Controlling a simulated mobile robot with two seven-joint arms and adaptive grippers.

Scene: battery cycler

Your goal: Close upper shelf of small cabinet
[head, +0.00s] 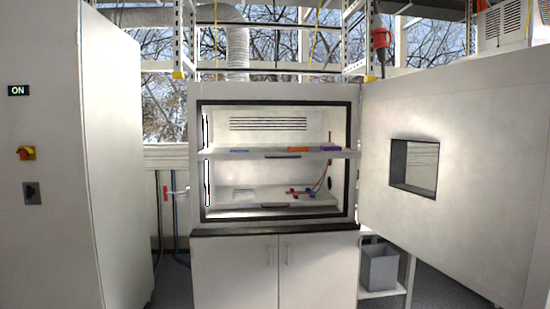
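The small cabinet (195,130) stands in the middle of the head view with its chamber open to me. Its door (460,120) is swung wide open to the right and has a small dark-framed window (414,167). The upper shelf (222,154) appears to stick out past the chamber's front frame. A dark handle (282,156) is at its front edge. Blue, orange and purple items (315,149) lie on it. The lower shelf (225,207) sits inside with red and blue clips and a red cable on it. Neither of my grippers is in view.
A tall white cabinet (115,150) with an ON display and a red switch stands at the left. Closed double doors (235,270) are below the chamber. A grey bin (380,267) sits on a low rack under the open door.

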